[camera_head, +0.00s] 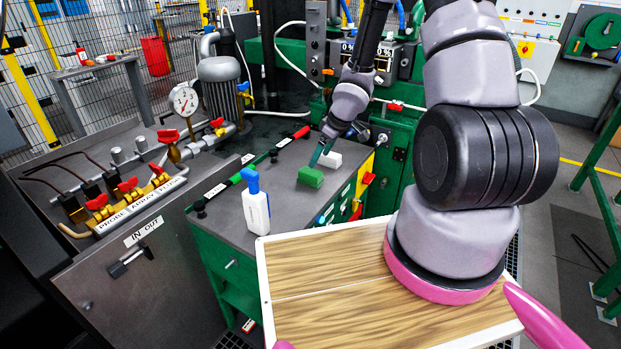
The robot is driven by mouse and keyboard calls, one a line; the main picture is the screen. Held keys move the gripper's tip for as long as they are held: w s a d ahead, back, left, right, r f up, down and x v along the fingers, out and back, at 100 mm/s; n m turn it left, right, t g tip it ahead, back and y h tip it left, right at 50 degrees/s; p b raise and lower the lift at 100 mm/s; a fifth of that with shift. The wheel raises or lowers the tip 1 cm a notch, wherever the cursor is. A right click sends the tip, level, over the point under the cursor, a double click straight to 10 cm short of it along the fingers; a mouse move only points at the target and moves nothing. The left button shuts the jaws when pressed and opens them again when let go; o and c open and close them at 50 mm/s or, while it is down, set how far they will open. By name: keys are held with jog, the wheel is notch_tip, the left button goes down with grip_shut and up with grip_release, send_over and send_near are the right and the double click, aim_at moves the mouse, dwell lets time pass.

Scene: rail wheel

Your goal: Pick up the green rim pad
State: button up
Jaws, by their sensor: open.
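The green rim pad (310,177) lies flat on the grey top of the green cabinet (224,208), right of the middle of the cabinet top. A white block (328,160) lies just behind it. My gripper (320,153) points down from behind, its teal fingertips directly above and slightly behind the green pad. It is open and holds nothing. The fingertips are small, and I cannot tell whether they touch the pad.
A white bottle with a blue top (256,203) stands upright to the left. A wooden tray (330,318) is in the foreground. A gauge (185,100) and valves stand further left.

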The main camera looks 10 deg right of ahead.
aim_at(311, 172)
jog(key=x, duration=0.3)
jog(key=shift+f, duration=0.25)
jog(key=x, duration=0.4)
jog(key=shift+a+f, duration=0.15)
jog(key=shift+a, duration=0.25)
jog(key=shift+w+f, duration=0.15)
jog(key=shift+f, duration=0.15)
grip_shut()
